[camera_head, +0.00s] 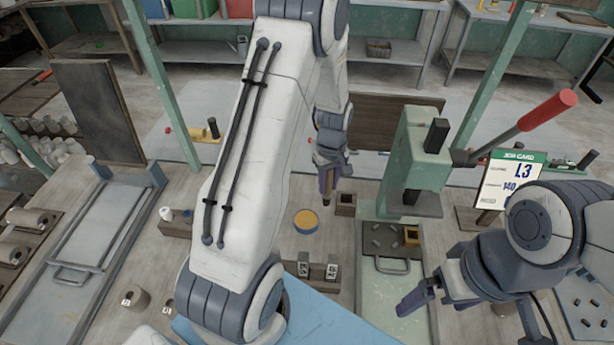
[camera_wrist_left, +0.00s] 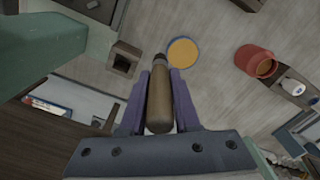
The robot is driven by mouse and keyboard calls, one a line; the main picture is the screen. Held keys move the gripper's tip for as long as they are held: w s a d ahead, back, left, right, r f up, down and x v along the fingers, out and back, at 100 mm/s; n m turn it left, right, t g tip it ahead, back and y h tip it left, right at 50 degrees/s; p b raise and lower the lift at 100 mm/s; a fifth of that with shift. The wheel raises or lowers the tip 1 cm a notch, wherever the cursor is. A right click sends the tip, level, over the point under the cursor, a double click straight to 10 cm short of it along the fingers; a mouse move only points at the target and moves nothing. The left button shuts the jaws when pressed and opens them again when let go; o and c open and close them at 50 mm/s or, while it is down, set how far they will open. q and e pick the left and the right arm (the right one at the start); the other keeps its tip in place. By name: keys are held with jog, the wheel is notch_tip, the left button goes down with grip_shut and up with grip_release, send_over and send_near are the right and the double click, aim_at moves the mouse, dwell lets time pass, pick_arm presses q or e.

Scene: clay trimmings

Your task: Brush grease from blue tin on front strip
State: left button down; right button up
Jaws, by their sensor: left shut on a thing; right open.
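The blue tin (camera_head: 306,221) is a low round tin with orange-yellow grease, standing on the bench; it also shows in the left wrist view (camera_wrist_left: 183,52). My left gripper (camera_head: 328,180) is shut on a brush with a brown wooden handle (camera_wrist_left: 160,98). The brush's dark tip (camera_head: 327,201) points down, above and beside the tin; in the wrist view its end appears close to the tin's rim. My right gripper (camera_head: 424,300) is open and empty, low over the right side of the bench. I cannot make out which surface is the front strip.
A green press (camera_head: 418,160) with a red lever stands right of the tin. A small square wooden box (camera_head: 345,204) is between them. A green tray (camera_head: 372,297) lies in front of the press. A red pot (camera_wrist_left: 256,61) shows in the wrist view. My left arm hides the middle bench.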

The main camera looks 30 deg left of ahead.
notch_tip(320, 180, up, 6)
jog(key=p, duration=0.5)
pick_arm(q)
jog(key=shift+s+a+f+n+b, duration=0.65)
jog(key=shift+f+n, duration=0.65)
jog(key=shift+n, duration=0.8)
jog(key=shift+s+a+f+n+b, duration=0.4)
jog(key=shift+a+f+n+b, duration=0.7)
jog(key=shift+n, duration=1)
jog(key=shift+s+a+f+n+b, duration=0.65)
jog(key=shift+f+n, duration=0.8)
jog(key=shift+n, duration=0.65)
pick_arm(e)
jog(key=shift+f, duration=2.25)
pick_arm(q)
jog(key=shift+f+b, duration=0.35)
jog(key=shift+f, duration=0.2)
pick_arm(e)
jog(key=shift+f, duration=0.45)
jog(key=shift+r, duration=0.1)
pick_arm(q)
notch_tip(320, 180, up, 7)
jog(key=p, duration=0.5)
pick_arm(e)
notch_tip(320, 180, up, 5)
jog(key=shift+r, duration=0.1)
pick_arm(q)
jog(key=shift+w, duration=0.1)
